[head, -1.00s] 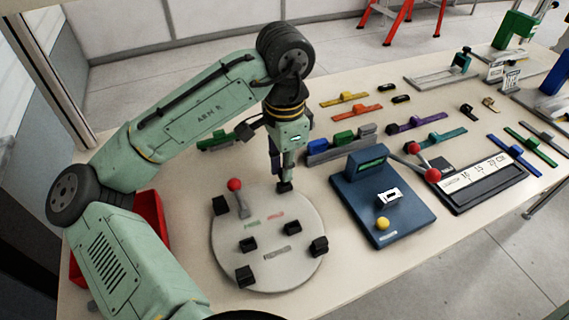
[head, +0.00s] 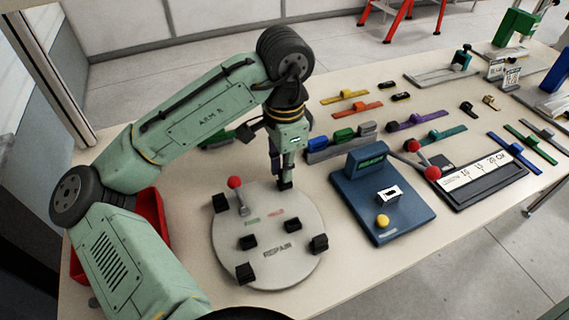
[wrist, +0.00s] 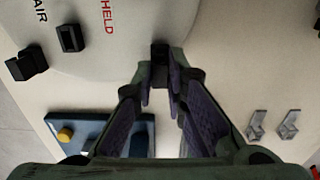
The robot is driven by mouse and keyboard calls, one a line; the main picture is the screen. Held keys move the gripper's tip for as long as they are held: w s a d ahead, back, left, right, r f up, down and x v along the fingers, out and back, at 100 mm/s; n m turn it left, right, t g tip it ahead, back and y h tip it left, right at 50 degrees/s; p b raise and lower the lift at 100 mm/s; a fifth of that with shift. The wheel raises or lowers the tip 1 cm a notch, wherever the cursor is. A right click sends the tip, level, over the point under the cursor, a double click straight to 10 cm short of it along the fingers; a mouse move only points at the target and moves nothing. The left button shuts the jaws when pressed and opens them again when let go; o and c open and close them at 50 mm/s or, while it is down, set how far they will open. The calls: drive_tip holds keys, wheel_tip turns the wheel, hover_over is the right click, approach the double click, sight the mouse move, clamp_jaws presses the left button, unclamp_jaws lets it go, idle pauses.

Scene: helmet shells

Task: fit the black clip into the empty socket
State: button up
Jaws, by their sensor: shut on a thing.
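My gripper (head: 285,180) points down at the back edge of the round grey disc (head: 268,262). In the wrist view my gripper (wrist: 160,82) is shut on a small black block, which I take for the black clip (wrist: 159,52). The clip sits between the fingertips at the disc's edge; whether it touches the disc or is seated in anything is unclear. Several other black blocks stand on the disc, among them one at its left edge (head: 220,203) and one at its right (head: 319,244). I cannot tell which place is the empty socket.
A red-knobbed lever (head: 236,190) stands on the disc. A blue device (head: 382,205) with a yellow button is to its right. A row of coloured blocks (head: 342,142) lies behind. A red bin (head: 150,212) is partly behind my arm. Bare table lies in front of the blue device.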

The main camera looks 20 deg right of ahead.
drive_tip(key=shift+f+b, duration=0.35)
drive_tip(key=shift+f, duration=0.4)
drive_tip(key=o, duration=0.8)
drive_tip(key=shift+r, duration=0.15)
wheel_tip(320, 180, up, 12)
drive_tip(key=shift+f, duration=0.1)
